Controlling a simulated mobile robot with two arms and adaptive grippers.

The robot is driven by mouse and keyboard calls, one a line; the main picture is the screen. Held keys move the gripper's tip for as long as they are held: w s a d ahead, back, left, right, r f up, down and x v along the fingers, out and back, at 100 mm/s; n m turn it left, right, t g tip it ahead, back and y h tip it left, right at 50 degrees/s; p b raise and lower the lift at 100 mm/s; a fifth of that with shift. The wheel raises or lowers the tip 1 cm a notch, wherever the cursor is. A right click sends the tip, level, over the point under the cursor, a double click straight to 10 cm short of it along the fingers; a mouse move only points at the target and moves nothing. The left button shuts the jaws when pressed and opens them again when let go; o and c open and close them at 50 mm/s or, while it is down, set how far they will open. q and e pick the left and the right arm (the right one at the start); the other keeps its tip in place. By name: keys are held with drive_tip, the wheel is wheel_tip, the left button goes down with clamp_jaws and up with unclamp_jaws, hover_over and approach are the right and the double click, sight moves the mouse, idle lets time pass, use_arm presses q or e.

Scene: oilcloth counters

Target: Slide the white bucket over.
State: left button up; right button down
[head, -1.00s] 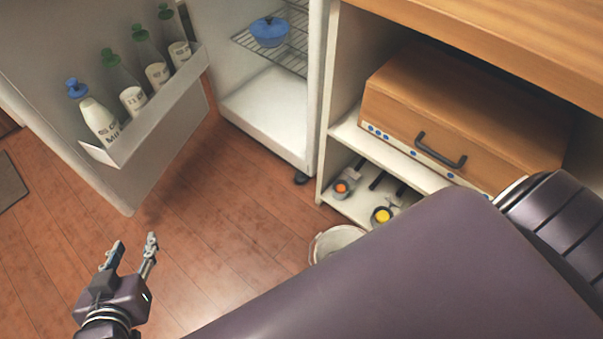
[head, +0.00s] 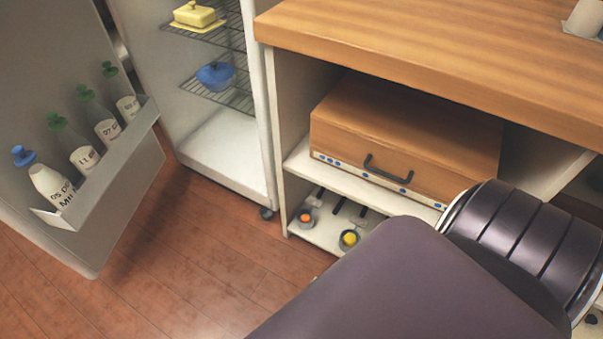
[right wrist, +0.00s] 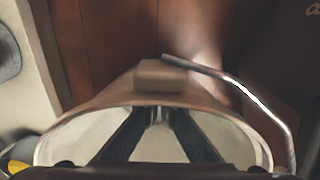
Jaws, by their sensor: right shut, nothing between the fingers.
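The white bucket (right wrist: 75,132) shows in the right wrist view, with its round rim and a curved metal handle (right wrist: 270,105) on the right side. My right gripper (right wrist: 158,112) is shut and empty. Its dark fingers overlap the bucket's opening in that view; I cannot tell how deep they are or whether they touch the wall. A pale blurred block (right wrist: 160,75) lies just past the rim. In the head view my right arm hides the bucket and the right gripper. My left gripper is out of view.
A fridge door (head: 65,235) with several bottles stands open at left. A cabinet (head: 278,150) holds a wooden box (head: 400,130) with a black handle, above a low shelf (head: 325,235) with small utensils. Wooden floor (head: 180,270) lies bare between door and cabinet.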

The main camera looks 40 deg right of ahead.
drive_tip(key=shift+w+r, duration=0.1)
wheel_tip(320, 180, up, 12)
idle(0.9)
